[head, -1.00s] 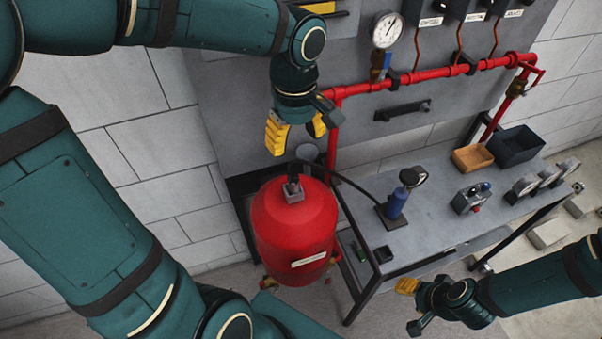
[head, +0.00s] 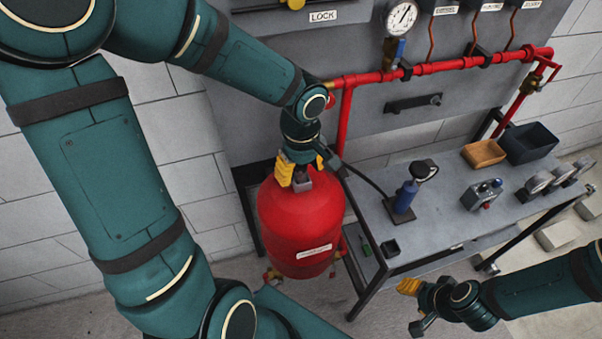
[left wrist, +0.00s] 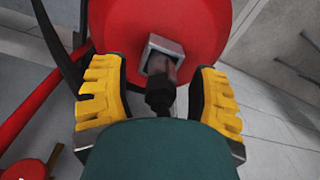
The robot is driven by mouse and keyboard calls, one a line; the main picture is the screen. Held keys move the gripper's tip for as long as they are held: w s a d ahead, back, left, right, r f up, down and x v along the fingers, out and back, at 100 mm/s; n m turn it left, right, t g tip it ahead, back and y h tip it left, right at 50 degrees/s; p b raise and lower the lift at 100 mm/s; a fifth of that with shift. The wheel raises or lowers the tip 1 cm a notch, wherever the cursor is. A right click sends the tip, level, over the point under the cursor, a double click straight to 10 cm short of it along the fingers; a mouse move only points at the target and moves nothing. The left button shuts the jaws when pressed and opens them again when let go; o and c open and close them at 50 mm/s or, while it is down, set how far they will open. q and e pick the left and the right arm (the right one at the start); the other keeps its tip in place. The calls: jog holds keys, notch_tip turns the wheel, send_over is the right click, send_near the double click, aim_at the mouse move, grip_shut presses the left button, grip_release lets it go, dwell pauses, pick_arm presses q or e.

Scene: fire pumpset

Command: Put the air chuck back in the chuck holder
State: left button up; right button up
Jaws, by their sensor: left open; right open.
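The red tank (head: 300,225) stands left of the bench with a grey square fitting (head: 303,181) on top. In the left wrist view the dark air chuck (left wrist: 159,92) sits at this grey fitting (left wrist: 163,50). My left gripper (head: 303,168) is open over the tank top. Its yellow fingers stand on both sides of the chuck, with visible gaps. In the head view the gripper mostly hides the chuck. My right gripper (head: 413,307) is open and empty before the bench.
A blue hand pump (head: 405,197) stands on the bench (head: 440,215), with a black hose running toward the tank top. A grey device (head: 482,194), gauges (head: 537,181), an orange tray (head: 484,153) and a dark bin (head: 529,143) are further right. A red pipe (head: 440,68) runs above.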

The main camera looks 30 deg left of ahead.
pick_arm(q)
jog(key=shift+f, duration=0.1)
grip_shut()
dwell(0.3)
notch_tip(320, 180, up, 10)
jog(key=shift+f+p, duration=0.1)
jog(key=shift+p, duration=0.75)
